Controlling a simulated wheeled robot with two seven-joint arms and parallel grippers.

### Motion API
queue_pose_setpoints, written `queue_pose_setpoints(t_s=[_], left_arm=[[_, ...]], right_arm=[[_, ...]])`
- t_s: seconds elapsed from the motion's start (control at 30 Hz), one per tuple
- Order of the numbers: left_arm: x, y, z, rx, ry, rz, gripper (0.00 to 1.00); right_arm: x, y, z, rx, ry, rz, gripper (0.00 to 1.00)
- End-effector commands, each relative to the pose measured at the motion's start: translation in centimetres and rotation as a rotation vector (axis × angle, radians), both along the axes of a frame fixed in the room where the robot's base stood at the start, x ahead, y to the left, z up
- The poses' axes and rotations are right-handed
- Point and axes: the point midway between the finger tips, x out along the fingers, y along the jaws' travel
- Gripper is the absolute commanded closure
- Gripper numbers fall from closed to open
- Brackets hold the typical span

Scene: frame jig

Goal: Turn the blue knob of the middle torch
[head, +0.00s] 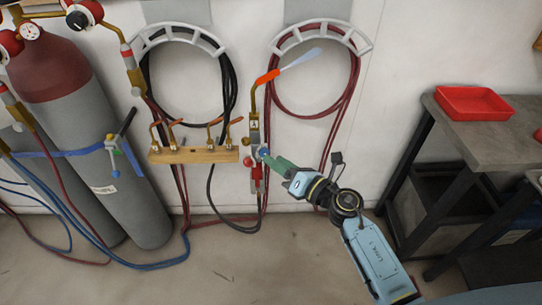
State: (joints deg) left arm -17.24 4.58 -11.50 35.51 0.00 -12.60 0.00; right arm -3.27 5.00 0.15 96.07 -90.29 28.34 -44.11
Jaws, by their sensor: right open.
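An upright brass-and-grey torch (254,125) hangs against the wall, right of the wooden tip holder. Its small blue knob (263,153) sits low on its body, with a red knob (257,173) below it. My right gripper (275,161) reaches in from the lower right. Its green fingers are open, with their tips at or right beside the blue knob; I cannot tell whether they touch it. My left gripper is out of view.
A wooden holder (195,156) with several copper tips is on the wall. Coiled black hose (147,75) and red hose (355,75) hang above. Grey cylinders (92,150) stand at left. A workbench (460,135) with a red tray (474,116) stands at right.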

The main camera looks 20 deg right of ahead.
Motion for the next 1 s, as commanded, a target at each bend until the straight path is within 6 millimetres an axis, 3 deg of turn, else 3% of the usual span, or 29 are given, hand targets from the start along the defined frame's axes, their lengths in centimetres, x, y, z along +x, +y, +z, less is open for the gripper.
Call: queue_pose_setpoints(t_s=[0.2, 0.57, 0.9, 1.0], left_arm=[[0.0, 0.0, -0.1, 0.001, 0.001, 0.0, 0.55], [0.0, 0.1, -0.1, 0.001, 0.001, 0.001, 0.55], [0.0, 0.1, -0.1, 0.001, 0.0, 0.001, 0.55], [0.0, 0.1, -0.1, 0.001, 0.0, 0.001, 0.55]], right_arm=[[2.2, 1.2, 0.0, 0.002, 0.0, -0.001, 0.54], [2.5, 1.4, 0.0, 0.002, 0.001, 0.0, 0.54], [2.5, 1.4, 0.0, 0.002, 0.001, 0.0, 0.99], [2.5, 1.4, 0.0, 0.003, 0.002, -0.001, 0.99]])
